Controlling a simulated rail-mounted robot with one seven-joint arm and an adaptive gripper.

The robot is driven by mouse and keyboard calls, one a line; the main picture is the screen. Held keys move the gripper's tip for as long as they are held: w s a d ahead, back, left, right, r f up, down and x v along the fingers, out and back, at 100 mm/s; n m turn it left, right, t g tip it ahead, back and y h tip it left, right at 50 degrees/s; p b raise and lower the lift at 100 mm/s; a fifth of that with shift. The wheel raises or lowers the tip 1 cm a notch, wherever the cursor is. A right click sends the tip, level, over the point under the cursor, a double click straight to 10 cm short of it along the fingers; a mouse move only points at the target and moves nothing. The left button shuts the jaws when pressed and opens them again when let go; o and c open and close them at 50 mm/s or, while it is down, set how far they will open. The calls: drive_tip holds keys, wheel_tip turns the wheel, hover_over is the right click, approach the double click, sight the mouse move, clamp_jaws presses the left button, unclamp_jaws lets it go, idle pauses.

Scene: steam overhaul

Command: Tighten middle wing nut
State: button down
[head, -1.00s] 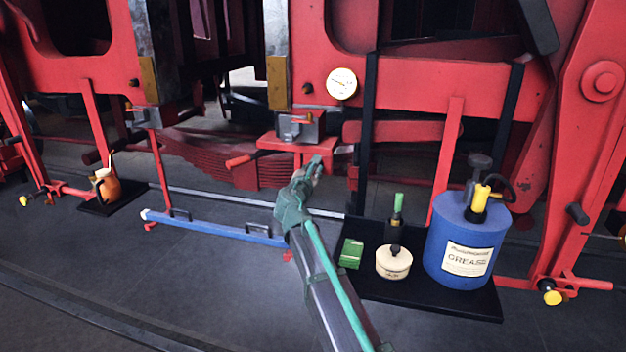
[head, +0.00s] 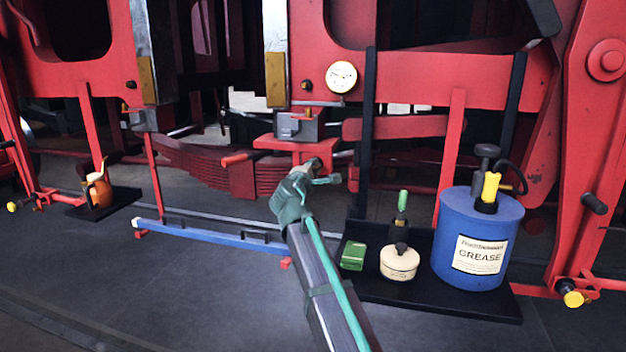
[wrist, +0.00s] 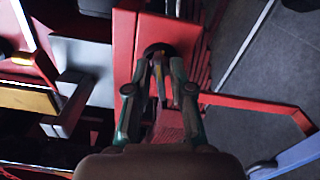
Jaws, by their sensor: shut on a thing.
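My gripper (head: 325,170) is in front of the red bracket (head: 285,144) near the middle of the frame in the head view. In the wrist view its two fingers (wrist: 160,68) come together at a dark round fitting (wrist: 160,50) on a red plate. They are shut on a small narrow part there, which I take to be the middle wing nut (wrist: 160,82). The fingers hide most of it, and I cannot tell how tight it sits. In the head view my gripper and wrist hide this contact.
A blue bar (head: 200,232) lies low at the left. A gauge (head: 341,76) hangs above.

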drive_tip(key=shift+m+b, duration=0.45)
drive_tip(key=shift+m, duration=0.25)
idle(0.7)
drive_tip(key=c, duration=1.3)
unclamp_jaws()
drive_tip(key=shift+s, duration=0.15)
drive_tip(key=s, duration=0.3)
drive_tip(key=s+a, duration=0.1)
drive_tip(key=s, duration=0.3)
drive_tip(key=s+a, duration=0.1)
drive_tip(key=s, duration=0.3)
drive_tip(key=shift+s+a, duration=0.1)
drive_tip(key=shift+s, duration=0.15)
